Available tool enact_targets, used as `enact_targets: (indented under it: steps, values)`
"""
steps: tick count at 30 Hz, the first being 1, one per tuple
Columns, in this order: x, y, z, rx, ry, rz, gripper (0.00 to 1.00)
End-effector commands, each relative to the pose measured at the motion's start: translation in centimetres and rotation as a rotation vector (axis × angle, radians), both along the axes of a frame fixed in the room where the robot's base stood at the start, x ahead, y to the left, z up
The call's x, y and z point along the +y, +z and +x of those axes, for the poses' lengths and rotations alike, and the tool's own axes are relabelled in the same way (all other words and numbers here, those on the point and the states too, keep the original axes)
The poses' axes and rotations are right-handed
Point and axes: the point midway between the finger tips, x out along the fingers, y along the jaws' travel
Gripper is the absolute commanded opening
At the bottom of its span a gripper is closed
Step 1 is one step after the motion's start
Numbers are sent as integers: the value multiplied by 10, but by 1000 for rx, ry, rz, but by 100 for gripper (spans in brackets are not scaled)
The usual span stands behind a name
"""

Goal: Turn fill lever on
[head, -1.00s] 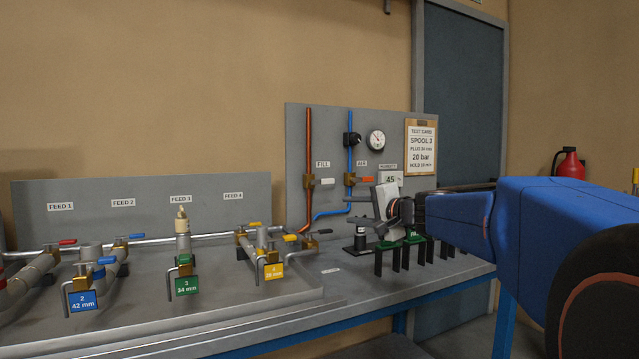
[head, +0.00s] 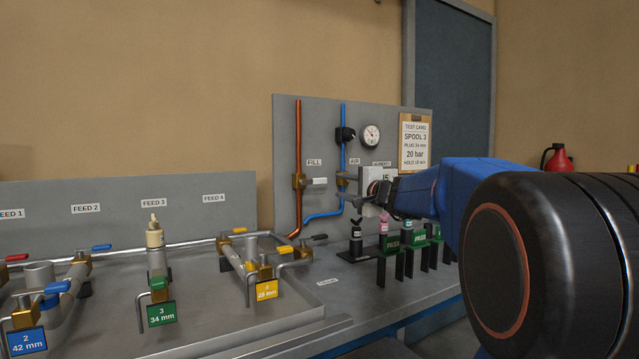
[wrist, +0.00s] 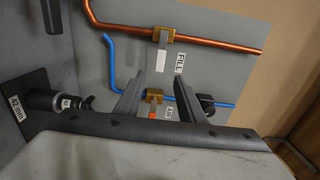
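The fill valve (head: 299,182) is a brass body on the copper pipe under the FILL label. Its pale grey fill lever (head: 319,181) points right, across the vertical pipe. In the wrist view the lever (wrist: 162,58) hangs down from the brass valve (wrist: 167,35), beyond my fingertips. My gripper (wrist: 158,80) is open and empty, with two dark fingers apart. In the head view my gripper (head: 347,177) is right of the fill lever and overlaps the air valve. The brass air valve (wrist: 154,96) and its orange-red lever (wrist: 152,115) show between the fingers. I see no contact with the fill lever.
The blue pipe (head: 322,215), black knob (head: 345,134) and gauge (head: 371,135) are close by on the panel. Green-topped black stands (head: 405,242) are below my arm. Feed pipes with coloured levers fill the bench at left.

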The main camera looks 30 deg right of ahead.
Motion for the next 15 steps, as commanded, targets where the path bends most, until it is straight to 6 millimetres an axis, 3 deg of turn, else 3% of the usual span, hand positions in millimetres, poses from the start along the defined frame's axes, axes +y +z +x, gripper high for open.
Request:
enact_targets:
  steps: [15]
  values:
    - [3,-1,93,1,1,0,36]
